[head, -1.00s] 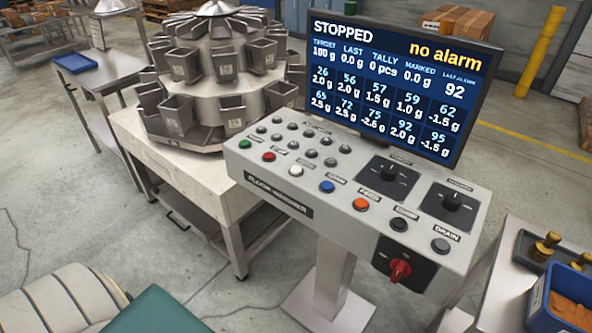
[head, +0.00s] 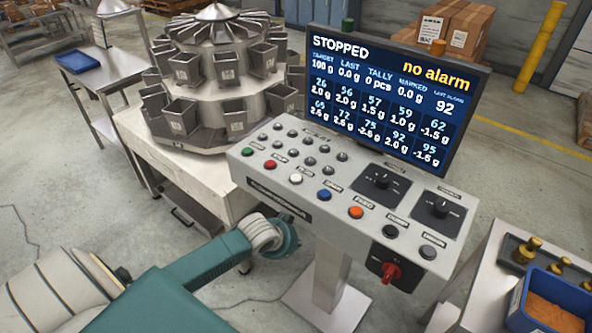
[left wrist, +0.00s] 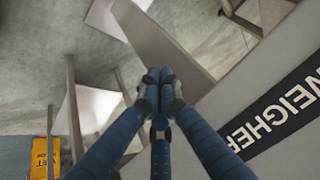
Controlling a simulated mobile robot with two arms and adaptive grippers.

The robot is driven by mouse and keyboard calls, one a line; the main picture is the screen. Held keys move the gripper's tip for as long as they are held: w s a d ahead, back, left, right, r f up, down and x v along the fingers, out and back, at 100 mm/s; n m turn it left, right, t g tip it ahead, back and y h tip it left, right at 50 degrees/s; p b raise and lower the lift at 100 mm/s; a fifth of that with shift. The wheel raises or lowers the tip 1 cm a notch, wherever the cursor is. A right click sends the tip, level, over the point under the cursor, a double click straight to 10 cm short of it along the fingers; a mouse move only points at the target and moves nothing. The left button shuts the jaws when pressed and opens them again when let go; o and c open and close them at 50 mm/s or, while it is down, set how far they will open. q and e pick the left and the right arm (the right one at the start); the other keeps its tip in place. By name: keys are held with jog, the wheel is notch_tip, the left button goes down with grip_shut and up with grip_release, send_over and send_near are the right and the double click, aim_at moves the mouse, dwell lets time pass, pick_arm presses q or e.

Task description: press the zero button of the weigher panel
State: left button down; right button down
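The weigher panel (head: 330,205) is a grey sloped console on a post. Its front row has green, red, white, blue, orange and dark buttons; several small grey buttons sit behind them. The labels are too blurred to tell which button is zero. The screen (head: 392,95) reads STOPPED and no alarm. My left arm comes in from the lower left in the head view, its wrist low in front of the panel's left part; its fingers are hidden there. In the left wrist view my left gripper (left wrist: 160,76) has its fingertips together, empty, beside the panel's lettered front face (left wrist: 285,108).
The multi-head weigher (head: 215,80) stands on a pale table (head: 190,180) behind my left wrist. Two black dials (head: 384,182) and a red rotary switch (head: 390,272) are on the panel's right. A blue bin (head: 545,300) stands on the right table.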

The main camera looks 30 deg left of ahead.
pick_arm(q)
jog(key=d+r+m+p, duration=0.1)
jog(key=r, duration=0.5)
jog(key=d+r+m, duration=0.1)
jog(key=r, duration=0.6)
jog(key=w+d+r+m+t+p, duration=0.1)
jog(key=d+r, duration=0.1)
jog(key=r, duration=0.4)
jog(key=shift+r+h+p, duration=0.3)
jog(key=shift+r+h, duration=0.05)
jog(key=shift+h, duration=0.05)
notch_tip(320, 180, up, 10)
jog(key=t+y, duration=0.1)
jog(key=t, duration=0.1)
send_over(295, 179)
jog(key=shift+r+m, duration=0.4)
jog(key=shift+r, duration=0.05)
jog(key=shift+f, duration=0.15)
notch_tip(295, 179, down, 7)
jog(key=b, duration=0.7)
jog(key=shift+b, duration=0.3)
jog(key=shift+f, duration=0.8)
